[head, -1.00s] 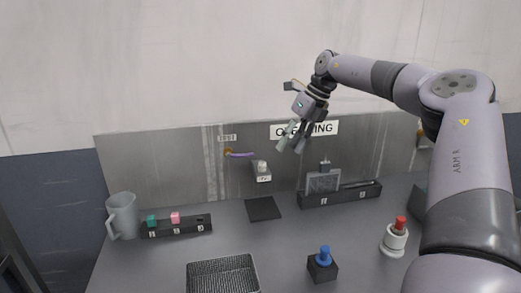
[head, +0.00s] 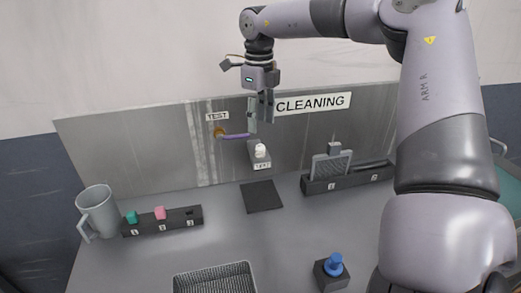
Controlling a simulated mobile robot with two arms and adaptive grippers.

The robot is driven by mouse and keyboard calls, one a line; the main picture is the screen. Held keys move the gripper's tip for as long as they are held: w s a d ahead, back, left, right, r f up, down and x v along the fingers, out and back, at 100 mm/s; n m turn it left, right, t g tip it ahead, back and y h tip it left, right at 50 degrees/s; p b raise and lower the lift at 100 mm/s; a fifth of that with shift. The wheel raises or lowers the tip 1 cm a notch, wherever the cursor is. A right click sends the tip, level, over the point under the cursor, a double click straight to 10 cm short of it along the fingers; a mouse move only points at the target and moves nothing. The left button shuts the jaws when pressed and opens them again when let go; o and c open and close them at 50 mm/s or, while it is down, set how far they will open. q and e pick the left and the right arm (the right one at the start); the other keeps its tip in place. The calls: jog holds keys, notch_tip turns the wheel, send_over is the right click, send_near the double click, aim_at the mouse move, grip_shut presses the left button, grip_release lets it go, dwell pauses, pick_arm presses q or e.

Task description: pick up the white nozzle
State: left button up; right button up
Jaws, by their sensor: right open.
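The small white nozzle (head: 260,151) sits upright on a dark holder (head: 262,165) that carries a label and juts from the metal back panel. My right gripper (head: 261,127) is open and empty. It points down, with its fingertips a little above the nozzle and apart from it in the picture; the exact depth between them is hard to tell. My left gripper is not in view.
A purple hose (head: 234,136) is on the panel left of the holder. A dark mat (head: 261,196) lies below. A grey jug (head: 98,212), a numbered rack (head: 163,226), a wire basket (head: 216,278), a blue-knobbed block (head: 333,272) and a slotted rack (head: 347,178) stand around.

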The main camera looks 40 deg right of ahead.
aim_at(261, 146)
notch_tip(261, 146, down, 3)
jog(key=shift+w+d+r, duration=0.1)
jog(key=shift+r, duration=0.05)
jog(key=shift+f+p, duration=0.4)
jog(key=shift+f, duration=0.05)
jog(key=shift+s+f+p, duration=0.2)
jog(key=shift+f+p, duration=0.1)
jog(key=shift+f, duration=0.05)
jog(key=f, duration=0.1)
jog(key=f+p, duration=0.1)
jog(key=f, duration=0.1)
jog(key=shift+s+f, duration=0.2)
jog(key=shift+f, duration=0.1)
jog(key=shift+w+f, duration=0.1)
jog(key=shift+f, duration=0.3)
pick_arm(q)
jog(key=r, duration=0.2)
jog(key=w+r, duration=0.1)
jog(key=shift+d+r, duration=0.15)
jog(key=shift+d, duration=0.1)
pick_arm(e)
jog(key=shift+c, duration=0.3)
jog(key=shift+r, duration=0.1)
jog(key=shift+c, duration=0.7)
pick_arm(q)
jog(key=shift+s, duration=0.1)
pick_arm(e)
grip_shut()
